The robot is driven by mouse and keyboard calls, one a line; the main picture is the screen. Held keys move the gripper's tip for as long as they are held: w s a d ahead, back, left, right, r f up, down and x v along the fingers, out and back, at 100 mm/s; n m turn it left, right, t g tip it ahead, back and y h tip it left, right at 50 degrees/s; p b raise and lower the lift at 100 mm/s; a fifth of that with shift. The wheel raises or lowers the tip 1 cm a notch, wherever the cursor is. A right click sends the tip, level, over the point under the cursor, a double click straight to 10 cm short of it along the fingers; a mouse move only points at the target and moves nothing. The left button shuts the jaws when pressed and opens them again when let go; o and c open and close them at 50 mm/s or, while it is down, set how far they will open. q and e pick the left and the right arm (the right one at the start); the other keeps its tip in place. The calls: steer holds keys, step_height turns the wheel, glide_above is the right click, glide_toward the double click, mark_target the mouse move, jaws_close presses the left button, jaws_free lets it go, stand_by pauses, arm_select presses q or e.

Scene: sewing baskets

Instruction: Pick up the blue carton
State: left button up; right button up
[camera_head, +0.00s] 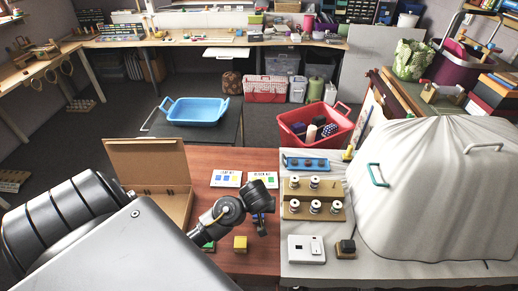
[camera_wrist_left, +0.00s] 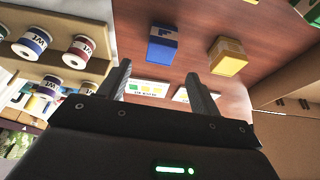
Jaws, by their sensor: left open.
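The blue carton (camera_wrist_left: 163,45) stands on the reddish-brown table in the left wrist view, beyond my fingertips and apart from them. A yellow carton (camera_wrist_left: 227,55) stands to its right there; it also shows in the head view (camera_head: 240,244). My left gripper (camera_wrist_left: 158,72) is open, with nothing between its fingers. In the head view my left gripper (camera_head: 259,212) is above the table, near the spool rack; it mostly hides the blue carton there. My right gripper is in neither view.
An open cardboard box (camera_head: 155,180) is left of my gripper. A green item (camera_head: 208,246) lies beside my arm. Two cards (camera_head: 226,179) lie behind. A wooden spool rack (camera_head: 313,210) and a grey-covered bulky thing (camera_head: 430,180) stand to the right.

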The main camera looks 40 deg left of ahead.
arm_select(q)
steer(key=shift+x, duration=1)
steer(key=shift+w+f, duration=0.1)
steer(key=shift+f, duration=0.25)
steer(key=x, duration=0.3)
steer(key=shift+f+p, duration=0.35)
steer(key=shift+f, duration=0.05)
steer(key=shift+a+f, duration=0.1)
steer(key=shift+f, duration=0.25)
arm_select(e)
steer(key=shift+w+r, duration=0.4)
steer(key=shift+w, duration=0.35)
arm_select(q)
steer(key=shift+c, duration=0.2)
steer(key=c, duration=0.9)
steer(key=shift+c, duration=0.7)
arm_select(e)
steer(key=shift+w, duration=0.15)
